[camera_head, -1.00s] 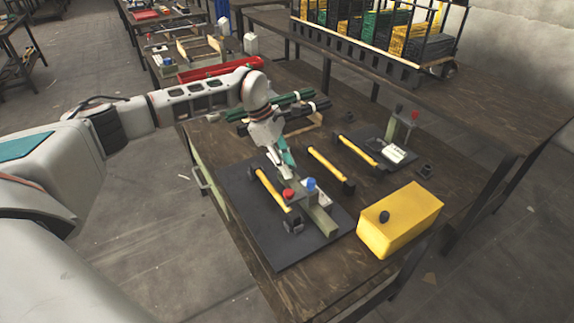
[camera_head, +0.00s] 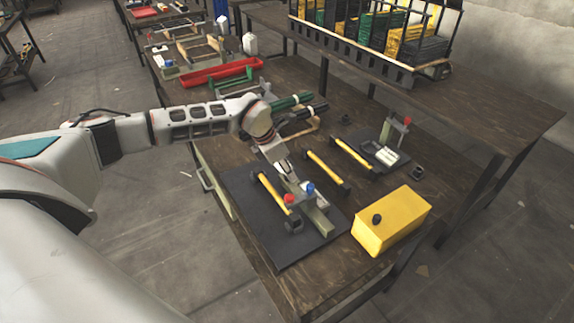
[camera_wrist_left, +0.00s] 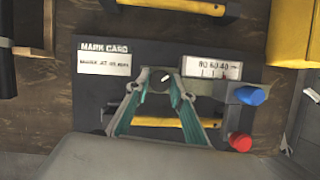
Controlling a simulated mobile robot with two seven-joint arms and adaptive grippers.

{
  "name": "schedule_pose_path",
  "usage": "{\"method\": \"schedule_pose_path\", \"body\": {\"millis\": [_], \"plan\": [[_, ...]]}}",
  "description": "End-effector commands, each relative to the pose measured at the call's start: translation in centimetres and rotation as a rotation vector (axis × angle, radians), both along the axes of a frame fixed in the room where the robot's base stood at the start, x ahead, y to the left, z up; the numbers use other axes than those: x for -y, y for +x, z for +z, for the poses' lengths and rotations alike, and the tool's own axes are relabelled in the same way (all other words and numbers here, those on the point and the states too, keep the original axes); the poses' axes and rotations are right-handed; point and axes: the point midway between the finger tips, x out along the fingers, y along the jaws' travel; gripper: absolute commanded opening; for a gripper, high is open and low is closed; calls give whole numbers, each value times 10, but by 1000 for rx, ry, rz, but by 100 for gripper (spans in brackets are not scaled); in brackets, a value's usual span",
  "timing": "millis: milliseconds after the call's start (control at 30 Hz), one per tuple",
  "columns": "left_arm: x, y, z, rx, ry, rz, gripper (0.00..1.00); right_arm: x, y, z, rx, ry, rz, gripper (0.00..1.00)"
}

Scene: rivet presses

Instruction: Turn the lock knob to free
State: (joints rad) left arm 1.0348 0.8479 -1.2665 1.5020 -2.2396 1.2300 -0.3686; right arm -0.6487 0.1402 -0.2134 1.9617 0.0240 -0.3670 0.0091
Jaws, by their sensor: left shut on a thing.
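The press (camera_head: 318,222) stands on a dark board (camera_head: 250,222), with a red knob (camera_head: 289,199), a blue knob (camera_head: 309,188) and a yellow lever (camera_head: 269,188). In the left wrist view, a small dark lock knob (camera_wrist_left: 159,79) with a white mark sits between the mark card (camera_wrist_left: 105,63) and a white scale plate (camera_wrist_left: 213,66). My left gripper (camera_wrist_left: 160,80) is shut on this knob, its teal fingers at either side. The red knob (camera_wrist_left: 240,142) and blue knob (camera_wrist_left: 249,95) are right of the fingers. In the head view, the wrist hides the lock knob. My right gripper is out of view.
A yellow box (camera_head: 392,222) with a dark knob stands right of the board. Two more yellow levers (camera_head: 327,170) and another press (camera_head: 390,140) lie beyond. A red tray (camera_head: 220,76) is at the back. Bare table shows between board and box.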

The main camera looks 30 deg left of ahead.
Motion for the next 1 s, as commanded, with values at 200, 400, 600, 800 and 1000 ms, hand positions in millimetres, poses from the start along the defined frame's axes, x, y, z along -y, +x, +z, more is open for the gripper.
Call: {"method": "schedule_pose_path", "body": {"millis": [200, 400, 600, 800, 1000], "plan": [[2, -1, 2, 0, 0, 204, 1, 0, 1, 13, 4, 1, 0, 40], [3, -1, 1, 1, 0, 395, 1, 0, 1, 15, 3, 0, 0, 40], [4, -1, 0, 1, -1, 578, 1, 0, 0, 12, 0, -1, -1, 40], [5, -1, 0, 0, -1, 731, 1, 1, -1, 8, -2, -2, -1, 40], [6, -1, 0, -2, -2, 839, 1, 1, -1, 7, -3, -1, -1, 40]]}}
